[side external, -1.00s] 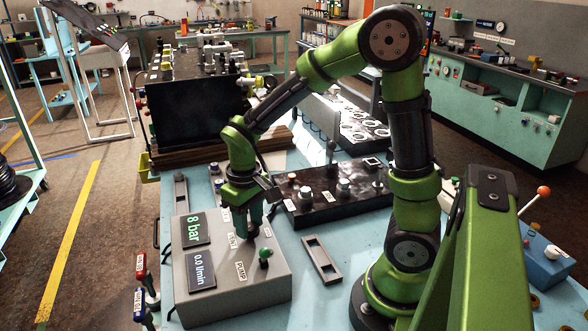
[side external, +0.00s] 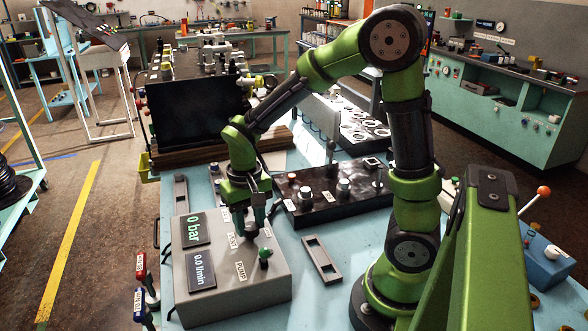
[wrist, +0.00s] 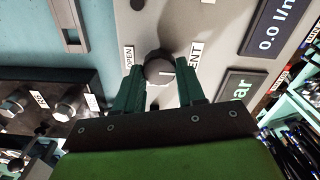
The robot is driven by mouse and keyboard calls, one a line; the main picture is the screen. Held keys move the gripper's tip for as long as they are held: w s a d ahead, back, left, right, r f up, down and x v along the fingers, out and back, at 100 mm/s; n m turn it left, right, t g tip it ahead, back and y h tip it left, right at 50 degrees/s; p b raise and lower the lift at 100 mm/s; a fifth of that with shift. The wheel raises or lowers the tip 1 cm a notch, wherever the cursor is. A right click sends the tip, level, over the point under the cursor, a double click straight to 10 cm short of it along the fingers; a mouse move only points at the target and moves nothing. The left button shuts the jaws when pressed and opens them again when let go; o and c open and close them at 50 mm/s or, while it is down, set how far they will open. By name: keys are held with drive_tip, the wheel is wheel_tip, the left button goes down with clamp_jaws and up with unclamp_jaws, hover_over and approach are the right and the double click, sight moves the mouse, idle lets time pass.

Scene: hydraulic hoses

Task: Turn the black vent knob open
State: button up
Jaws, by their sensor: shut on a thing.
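The black vent knob (wrist: 156,68) sits on the sloped face of the grey control box (side external: 250,282). In the wrist view it is between my green fingertips, beside the OPEN label (wrist: 129,57) and the partly covered VENT label (wrist: 195,58). A pale pointer line on the knob points toward the VENT side. The pressure display (side external: 194,229) reads 0 bar and the flow display (side external: 201,268) reads 0.0 l/min.
A green pump knob (side external: 264,254) stands on the box in front of my gripper. A black panel with several knobs (side external: 330,198) lies just behind to the right. A slotted grey plate (side external: 321,258) lies on the blue bench (side external: 345,248). Two tagged handles (side external: 146,290) stand at the left.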

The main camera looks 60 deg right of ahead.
sight(248, 224)
drive_tip(key=shift+r, duration=0.1)
drive_tip(key=o, duration=1.1)
drive_tip(key=shift+c, duration=0.2)
wheel_tip(248, 224, up, 17)
drive_tip(key=shift+w, duration=0.1)
drive_tip(key=s+a+f+n+t+y, duration=0.2)
drive_tip(key=s+a+t, duration=0.1)
drive_tip(key=s+t, duration=0.4)
drive_tip(key=shift+s+a+f, duration=0.3)
drive_tip(key=shift+s+a, duration=0.1)
drive_tip(key=shift+s, duration=0.65)
